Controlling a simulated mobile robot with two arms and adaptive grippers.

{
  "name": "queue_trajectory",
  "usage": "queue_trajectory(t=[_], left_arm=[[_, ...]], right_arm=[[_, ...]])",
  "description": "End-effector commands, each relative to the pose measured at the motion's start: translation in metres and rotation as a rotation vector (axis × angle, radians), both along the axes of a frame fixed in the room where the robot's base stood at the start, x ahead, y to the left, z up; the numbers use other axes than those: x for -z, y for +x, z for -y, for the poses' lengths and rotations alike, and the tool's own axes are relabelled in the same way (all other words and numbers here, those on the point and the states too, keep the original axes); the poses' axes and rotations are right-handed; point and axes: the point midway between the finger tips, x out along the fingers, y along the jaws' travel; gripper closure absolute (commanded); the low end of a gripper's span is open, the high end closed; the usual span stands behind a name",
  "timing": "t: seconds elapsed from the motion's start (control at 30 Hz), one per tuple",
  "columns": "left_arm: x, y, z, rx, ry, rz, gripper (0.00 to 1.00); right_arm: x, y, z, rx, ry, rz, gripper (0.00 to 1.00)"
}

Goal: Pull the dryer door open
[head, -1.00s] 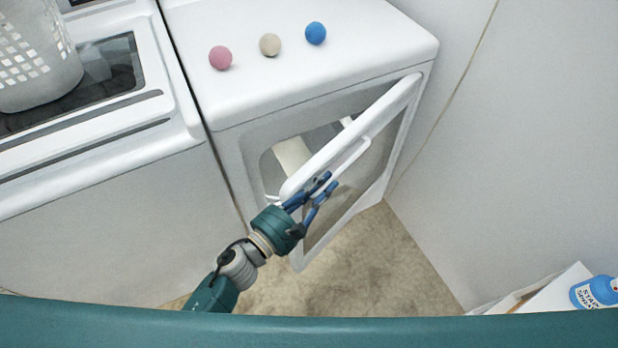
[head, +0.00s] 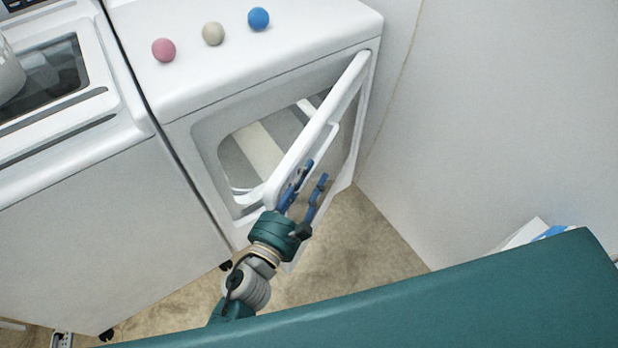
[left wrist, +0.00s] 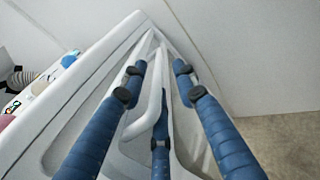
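The white dryer (head: 285,38) has its front door (head: 325,120) standing partly open, hinged on the right. The drum opening (head: 262,148) shows behind it. My left gripper (head: 315,171) is at the door's free side, with its blue fingers spread apart. In the left wrist view, the fingers (left wrist: 159,74) lie on both sides of the door's white handle bar (left wrist: 155,92), with gaps between them. Whether any finger touches the bar is hard to tell. My right gripper is not in view.
A washer (head: 85,200) stands close on the dryer's left. Pink (head: 163,49), beige (head: 213,33) and blue (head: 259,18) balls sit on the dryer. A wall (head: 490,120) rises on the right. Bare floor (head: 375,240) lies before the door.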

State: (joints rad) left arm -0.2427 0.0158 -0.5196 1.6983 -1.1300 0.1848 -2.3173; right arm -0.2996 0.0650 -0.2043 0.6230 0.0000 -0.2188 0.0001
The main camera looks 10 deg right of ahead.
Motion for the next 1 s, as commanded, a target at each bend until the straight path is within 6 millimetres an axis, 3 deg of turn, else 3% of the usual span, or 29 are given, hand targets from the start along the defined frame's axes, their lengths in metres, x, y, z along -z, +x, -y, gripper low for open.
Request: queue_trajectory(t=[0.17, 0.27, 0.7, 1.0], left_arm=[[0.002, -0.002, -0.001, 0.0, 0.002, -0.004, 0.71], [0.004, -0.008, -0.007, -0.001, 0.001, -0.006, 0.71], [0.003, -0.076, -0.061, -0.001, 0.001, -0.006, 0.71], [0.001, -0.094, -0.075, 0.0, 0.001, -0.001, 0.71]], right_arm=[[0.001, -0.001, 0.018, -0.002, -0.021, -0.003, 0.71], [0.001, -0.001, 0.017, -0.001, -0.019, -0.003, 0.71], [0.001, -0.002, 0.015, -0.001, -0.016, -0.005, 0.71], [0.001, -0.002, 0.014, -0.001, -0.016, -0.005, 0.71]])
